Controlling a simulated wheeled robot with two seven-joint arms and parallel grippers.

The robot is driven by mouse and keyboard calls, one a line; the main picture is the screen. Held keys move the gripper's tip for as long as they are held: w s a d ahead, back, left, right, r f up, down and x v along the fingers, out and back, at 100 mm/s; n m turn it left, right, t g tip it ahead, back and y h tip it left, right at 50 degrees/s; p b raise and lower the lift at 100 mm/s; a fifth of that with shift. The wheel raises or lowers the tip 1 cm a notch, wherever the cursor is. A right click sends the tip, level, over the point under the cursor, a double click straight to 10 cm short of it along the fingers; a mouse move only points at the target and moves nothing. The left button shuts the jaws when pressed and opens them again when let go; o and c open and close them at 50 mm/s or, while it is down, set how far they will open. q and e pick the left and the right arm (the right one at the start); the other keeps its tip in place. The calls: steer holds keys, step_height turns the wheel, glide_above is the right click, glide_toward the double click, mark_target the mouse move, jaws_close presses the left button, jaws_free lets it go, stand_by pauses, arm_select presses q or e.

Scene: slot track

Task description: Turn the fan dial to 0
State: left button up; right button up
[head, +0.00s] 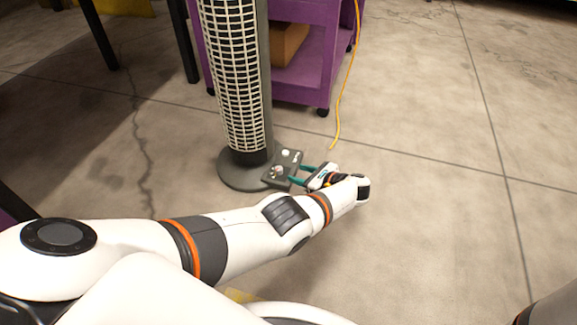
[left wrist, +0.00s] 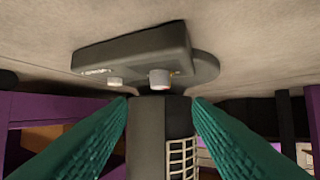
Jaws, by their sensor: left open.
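A tower fan (head: 235,80) with a pale grille stands on a round dark base (head: 236,180). A grey control box (head: 276,183) at its foot carries two light knobs, an upper one (head: 286,154) and a lower one (head: 277,171). My left gripper (head: 294,176) is open, its teal fingers beside the box. In the left wrist view, which looks upside down, the box (left wrist: 140,52) lies beyond the open fingers. One knob (left wrist: 159,80) is between and past the fingertips, apart from them; the other (left wrist: 115,81) is to its left. The dial's setting is too small to read.
A purple cart (head: 312,60) with a brown box (head: 287,42) stands behind the fan. A yellow cable (head: 347,85) hangs to the floor right of it. Dark table legs (head: 183,40) are at the left. The floor at right is clear.

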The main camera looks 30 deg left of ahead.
arm_select(q)
steer(key=shift+p+v, duration=0.3)
steer(key=shift+v, duration=1.5)
